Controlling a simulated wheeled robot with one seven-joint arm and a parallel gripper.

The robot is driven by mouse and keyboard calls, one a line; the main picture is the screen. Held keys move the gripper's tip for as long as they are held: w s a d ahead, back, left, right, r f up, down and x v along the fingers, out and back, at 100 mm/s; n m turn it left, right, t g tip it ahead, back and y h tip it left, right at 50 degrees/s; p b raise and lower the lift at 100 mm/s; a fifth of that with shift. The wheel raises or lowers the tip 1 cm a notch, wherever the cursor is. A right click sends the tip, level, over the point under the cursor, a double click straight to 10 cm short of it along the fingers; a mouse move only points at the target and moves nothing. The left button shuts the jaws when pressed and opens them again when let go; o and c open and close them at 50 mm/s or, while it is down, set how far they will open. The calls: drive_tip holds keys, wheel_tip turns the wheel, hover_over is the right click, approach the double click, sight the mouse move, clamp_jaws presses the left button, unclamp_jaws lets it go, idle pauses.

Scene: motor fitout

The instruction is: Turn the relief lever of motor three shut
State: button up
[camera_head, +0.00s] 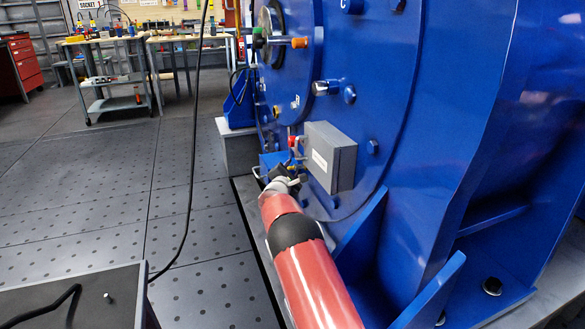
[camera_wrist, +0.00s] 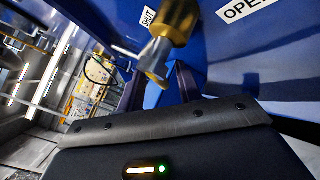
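The relief lever is a worn brass-yellow piece (camera_wrist: 178,22) on the blue motor casing, seen close up in the wrist view. Its narrow end hangs down toward my gripper (camera_wrist: 158,84). A SHUT label (camera_wrist: 147,16) sits left of the lever and an OPEN label (camera_wrist: 246,8) sits to its right. My dark fingers stand apart, one on each side of the lever's end, with blue showing between; I cannot tell whether either touches it. In the head view my gripper (camera_head: 287,174) is low against the blue motor (camera_head: 375,95), and the lever is mostly hidden there.
A grey box (camera_head: 331,157) juts from the motor just right of my gripper. Above are an orange-handled fitting (camera_head: 298,43) and bolts. A blue bracket rib (camera_head: 362,235) stands near my arm. A black cable (camera_head: 188,190) hangs at left, and the floor there is open.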

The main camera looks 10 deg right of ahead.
drive_tip(key=shift+w+d, duration=0.25)
drive_tip(key=shift+w, duration=0.2)
clamp_jaws()
